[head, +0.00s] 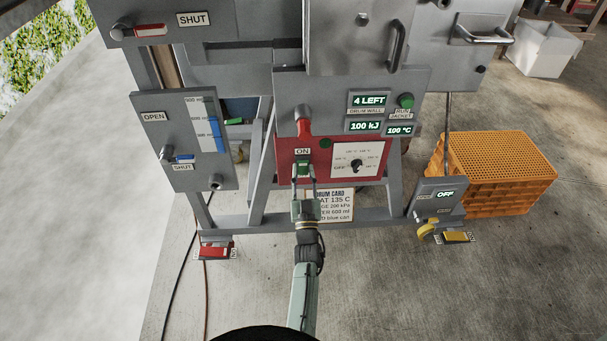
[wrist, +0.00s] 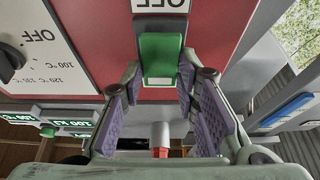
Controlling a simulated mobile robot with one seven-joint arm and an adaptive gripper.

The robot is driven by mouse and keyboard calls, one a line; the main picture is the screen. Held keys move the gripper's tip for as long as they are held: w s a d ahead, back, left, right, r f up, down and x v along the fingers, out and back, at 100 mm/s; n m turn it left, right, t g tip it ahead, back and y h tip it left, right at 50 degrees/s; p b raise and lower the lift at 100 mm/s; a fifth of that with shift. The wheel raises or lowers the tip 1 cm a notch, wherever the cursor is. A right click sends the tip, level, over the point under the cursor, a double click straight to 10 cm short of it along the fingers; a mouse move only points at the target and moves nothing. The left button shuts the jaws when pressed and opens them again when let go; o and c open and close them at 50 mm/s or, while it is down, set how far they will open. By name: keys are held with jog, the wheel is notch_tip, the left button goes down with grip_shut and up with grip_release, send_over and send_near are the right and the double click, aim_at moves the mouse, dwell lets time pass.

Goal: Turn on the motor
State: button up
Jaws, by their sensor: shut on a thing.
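The red panel (head: 283,172) on the front of the grey machine carries a small green switch (head: 303,164) with an ON label (head: 302,152) above it. In the wrist view, which is upside down, the green switch (wrist: 160,58) sits between the fingers, with an OFF label (wrist: 163,5) on its other side. My gripper (head: 303,173) reaches up to the panel from below, its fingers (wrist: 160,82) closed around the switch's sides. A dark green round lamp (head: 325,143) is on the red panel.
A white dial (head: 358,163) is right of the switch, and a red-collared lever (head: 304,123) stands above it. A green button (head: 405,101) is higher right. A drum card (head: 336,205) hangs below. Pedals (head: 217,250) and (head: 456,237) are on the floor, near an orange crate (head: 500,165).

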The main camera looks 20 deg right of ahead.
grip_shut()
jog(key=r+p, duration=0.1)
jog(key=p, duration=0.2)
jog(key=shift+g, duration=0.4)
jog(key=g+p, duration=0.1)
jog(key=p, duration=0.1)
jog(key=shift+a+r+y+p, duration=0.1)
jog(key=shift+y+p, duration=0.2)
jog(key=shift+p, duration=0.05)
jog(key=shift+f+g, duration=0.2)
jog(key=shift+g, duration=0.2)
jog(key=shift+f, duration=0.1)
jog(key=o, duration=1)
grip_release()
jog(key=shift+c, duration=0.2)
